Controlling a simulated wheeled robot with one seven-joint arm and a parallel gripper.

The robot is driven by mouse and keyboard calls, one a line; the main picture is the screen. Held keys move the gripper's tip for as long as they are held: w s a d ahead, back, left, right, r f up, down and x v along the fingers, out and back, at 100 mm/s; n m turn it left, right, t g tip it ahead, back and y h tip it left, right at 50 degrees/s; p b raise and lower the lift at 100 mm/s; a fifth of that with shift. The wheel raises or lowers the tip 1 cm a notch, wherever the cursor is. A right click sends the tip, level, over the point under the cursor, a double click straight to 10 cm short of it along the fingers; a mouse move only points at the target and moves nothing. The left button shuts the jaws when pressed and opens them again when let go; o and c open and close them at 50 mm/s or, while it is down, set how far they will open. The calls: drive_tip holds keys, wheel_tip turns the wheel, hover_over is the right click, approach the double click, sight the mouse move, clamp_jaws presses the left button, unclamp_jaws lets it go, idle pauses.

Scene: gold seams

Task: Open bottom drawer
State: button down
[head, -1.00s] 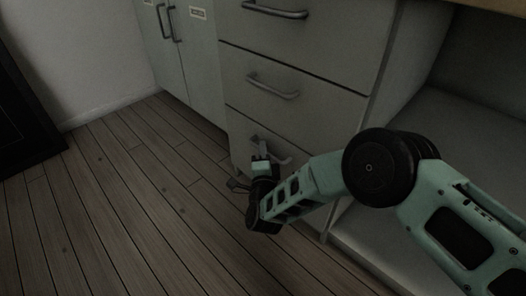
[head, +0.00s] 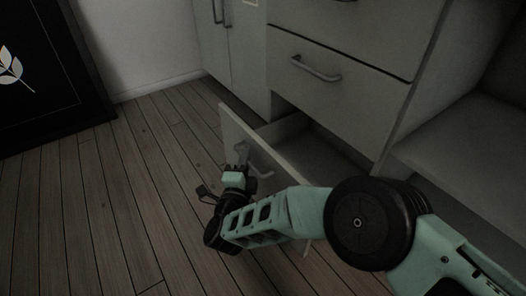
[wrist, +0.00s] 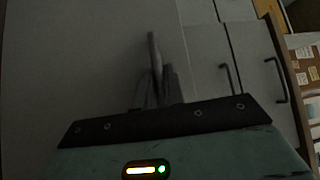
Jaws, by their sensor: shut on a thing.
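The bottom drawer (head: 285,150) stands pulled out of the cabinet, and part of its empty-looking inside shows. Its front panel (head: 232,125) faces the floor side on the left. My gripper (head: 240,158) is at the drawer's handle (head: 262,160) and is shut on it; my arm hides the lower part of the drawer front. In the wrist view, my gripper's fingers (wrist: 158,88) close around the handle (wrist: 153,50), which is seen nearly end-on and dark.
The drawer above (head: 335,80) is shut, with its own handle (head: 316,69). Cabinet doors (head: 232,45) stand closed to the left. An open shelf (head: 470,150) is at the right. A dark framed picture (head: 45,80) leans at the left wall. The wooden floor (head: 110,210) is clear.

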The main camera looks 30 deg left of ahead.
drive_tip(key=shift+s+a, duration=0.25)
drive_tip(key=shift+s, duration=0.4)
drive_tip(key=shift+s+a, duration=0.25)
drive_tip(key=shift+s, duration=0.35)
drive_tip(key=c, duration=1.5)
unclamp_jaws()
drive_tip(key=p+v, duration=0.7)
drive_tip(key=v, duration=1)
drive_tip(key=shift+s+d+f, duration=0.1)
drive_tip(key=shift+s, duration=0.1)
